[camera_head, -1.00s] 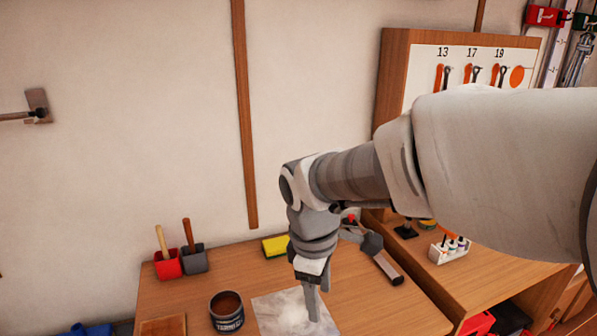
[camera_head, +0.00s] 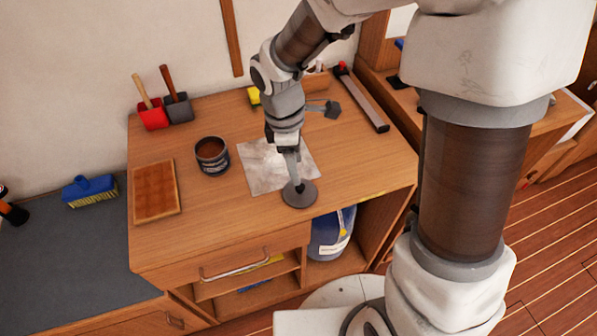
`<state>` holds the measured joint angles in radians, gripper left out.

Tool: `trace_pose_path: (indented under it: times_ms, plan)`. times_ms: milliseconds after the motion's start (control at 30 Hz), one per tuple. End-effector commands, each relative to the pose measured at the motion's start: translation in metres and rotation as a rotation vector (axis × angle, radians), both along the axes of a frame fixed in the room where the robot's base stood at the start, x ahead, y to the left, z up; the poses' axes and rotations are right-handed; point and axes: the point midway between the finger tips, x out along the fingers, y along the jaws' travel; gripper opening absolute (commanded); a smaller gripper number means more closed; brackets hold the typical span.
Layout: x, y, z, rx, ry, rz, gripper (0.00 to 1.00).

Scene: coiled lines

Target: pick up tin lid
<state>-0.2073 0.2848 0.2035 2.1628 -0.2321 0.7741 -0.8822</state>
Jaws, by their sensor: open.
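The tin lid (camera_head: 302,198) is a dark grey disc with a knob-like darker middle. It lies on the wooden bench top near the front edge, at the near right corner of a pale sheet. My gripper (camera_head: 295,176) points down directly over the lid, with its fingertips at or just above the lid's middle. The fingers are open, and the view does not show whether they touch it. An open tin (camera_head: 212,156) with brown contents stands to the left, behind the lid.
The pale sheet (camera_head: 262,168) lies under and behind my gripper. A brown board (camera_head: 156,192) lies at left. Red (camera_head: 152,115) and grey (camera_head: 178,108) holders stand at the back. Clear bench top lies left of the lid.

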Motion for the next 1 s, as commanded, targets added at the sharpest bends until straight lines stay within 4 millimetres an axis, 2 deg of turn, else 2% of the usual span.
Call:
trace_pose_path:
  times_ms: [100, 333, 600, 733, 933, 1000]
  plan:
    - [0.0, -0.002, -0.018, -0.001, 0.002, -0.001, 0.62]
    - [0.0, -0.004, -0.033, -0.001, 0.002, 0.0, 0.62]
    - [0.004, -0.007, -0.071, -0.002, 0.002, -0.001, 0.62]
    - [0.004, -0.007, -0.078, 0.0, 0.0, -0.001, 0.62]
    - [0.004, -0.007, -0.078, 0.0, -0.001, -0.001, 0.62]
    - [0.004, -0.007, -0.078, 0.0, -0.001, -0.001, 0.51]
